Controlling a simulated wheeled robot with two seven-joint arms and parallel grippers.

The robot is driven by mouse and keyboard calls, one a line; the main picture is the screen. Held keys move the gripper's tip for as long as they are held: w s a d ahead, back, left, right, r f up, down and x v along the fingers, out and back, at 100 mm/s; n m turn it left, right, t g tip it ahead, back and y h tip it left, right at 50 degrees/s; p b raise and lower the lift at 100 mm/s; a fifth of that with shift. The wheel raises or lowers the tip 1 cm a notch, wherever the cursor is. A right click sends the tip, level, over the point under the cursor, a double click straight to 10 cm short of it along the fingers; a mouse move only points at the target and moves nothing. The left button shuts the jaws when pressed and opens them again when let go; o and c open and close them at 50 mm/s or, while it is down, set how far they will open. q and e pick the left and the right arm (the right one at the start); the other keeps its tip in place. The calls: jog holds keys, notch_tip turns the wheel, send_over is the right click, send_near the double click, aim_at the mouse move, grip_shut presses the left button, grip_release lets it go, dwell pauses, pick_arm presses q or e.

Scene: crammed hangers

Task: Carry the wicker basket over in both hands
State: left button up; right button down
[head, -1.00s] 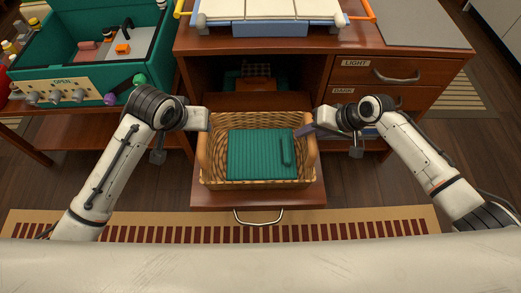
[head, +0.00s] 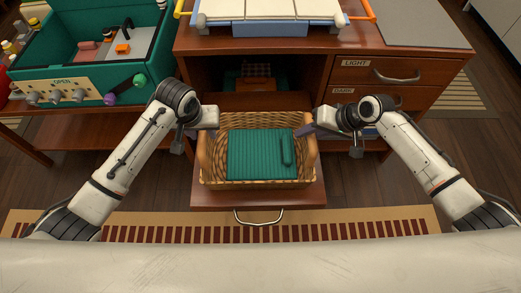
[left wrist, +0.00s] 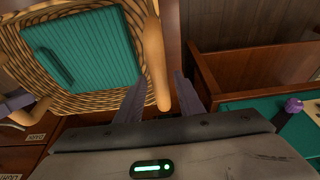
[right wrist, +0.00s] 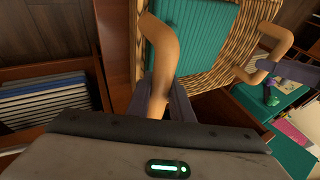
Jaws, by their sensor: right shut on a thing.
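The wicker basket (head: 258,184) is light brown and stands level on a pulled-out drawer (head: 258,198). A ribbed teal cloth (head: 258,155) lies in it. My left gripper (head: 206,133) is at the basket's left side. In the left wrist view its fingers (left wrist: 160,90) are apart, one on each side of the tan basket handle (left wrist: 155,60), with gaps visible. My right gripper (head: 304,131) is at the right side. In the right wrist view its fingers (right wrist: 163,95) are closed on the other handle (right wrist: 162,55).
The wooden cabinet (head: 340,60) stands behind, with an open compartment and drawers labelled LIGHT and DARK. A teal play-kitchen box (head: 75,75) stands on a side table at left. A striped rug (head: 340,231) lies in front on the wooden floor.

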pick_arm(q)
jog(key=shift+x, duration=1.4)
grip_shut()
jog(key=shift+r, duration=0.3)
pick_arm(e)
jog(key=shift+r, duration=0.25)
